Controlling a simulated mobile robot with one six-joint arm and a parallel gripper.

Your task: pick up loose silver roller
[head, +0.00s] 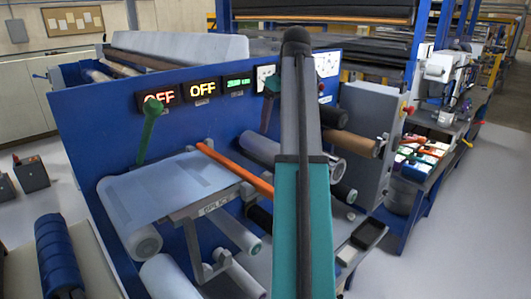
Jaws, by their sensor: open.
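Several pale grey or silver rollers show on the blue film machine (90,130). One roller (262,150) sits behind the orange bar, and part of it is behind my arm. Another roller (236,238) lies under the splice table, and a thicker one (165,278) is at the bottom edge. I cannot tell which silver roller is loose. My arm rises through the middle of the head view and hides part of the machine. My gripper is not visible.
The splice table (165,190) carries film, with an orange bar (235,170) and a green lever (148,130). A brown roll (350,143) is right of my arm. A black tray (369,234) stands low right. Blue rolls (55,250) are at lower left. Floor at right is clear.

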